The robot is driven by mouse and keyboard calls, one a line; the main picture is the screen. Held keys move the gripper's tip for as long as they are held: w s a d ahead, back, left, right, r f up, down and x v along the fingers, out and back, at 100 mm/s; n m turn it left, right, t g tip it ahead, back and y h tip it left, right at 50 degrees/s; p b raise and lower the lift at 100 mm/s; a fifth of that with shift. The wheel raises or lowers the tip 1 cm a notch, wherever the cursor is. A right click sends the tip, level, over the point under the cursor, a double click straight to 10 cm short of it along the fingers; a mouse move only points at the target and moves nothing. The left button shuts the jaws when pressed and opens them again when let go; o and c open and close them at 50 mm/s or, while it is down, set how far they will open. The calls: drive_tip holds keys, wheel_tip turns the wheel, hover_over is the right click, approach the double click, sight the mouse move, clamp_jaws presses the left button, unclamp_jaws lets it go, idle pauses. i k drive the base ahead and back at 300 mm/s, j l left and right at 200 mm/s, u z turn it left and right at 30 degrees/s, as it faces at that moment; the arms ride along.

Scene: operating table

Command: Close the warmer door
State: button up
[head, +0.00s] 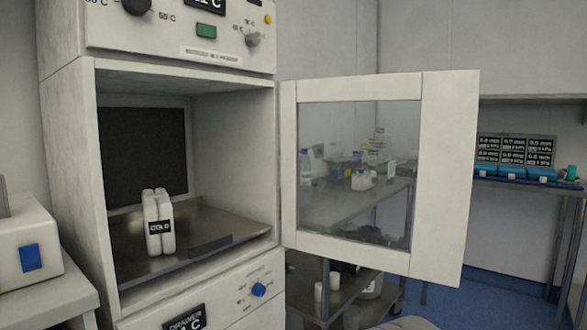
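The warmer (70,150) is a tall off-white cabinet on the left of the head view, with its upper compartment exposed. Its door (447,180) has a white frame and a clear glass pane. The door stands wide open, hinged at the right side of the compartment and swung out to the right. A white twin bottle (153,240) with a dark label stands upright on the metal shelf (215,228) inside.
Controls (253,40) sit above the compartment, and a drawer panel with a blue knob (258,290) is below. Behind the door is a metal cart (365,205) with bottles. A white device (22,245) stands at the left; a bench (520,185) with blue items is at the right.

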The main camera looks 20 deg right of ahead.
sight(449, 119)
drive_tip(key=l+u, duration=0.25)
drive_tip(key=l, duration=0.2)
drive_tip(key=l+u, duration=0.25)
drive_tip(key=l, duration=0.25)
drive_tip(key=l+u, duration=0.25)
drive_tip(key=l, duration=0.25)
drive_tip(key=l+u, duration=0.25)
drive_tip(key=l, duration=0.2)
drive_tip(key=k+l+u, duration=0.1)
drive_tip(key=l+u, duration=0.15)
drive_tip(key=l, duration=0.2)
drive_tip(key=k+l+u, duration=0.25)
drive_tip(key=l, duration=0.2)
drive_tip(key=l+u, duration=0.25)
drive_tip(key=l, duration=0.4)
drive_tip(key=l+u, duration=0.25)
drive_tip(key=l, duration=0.45)
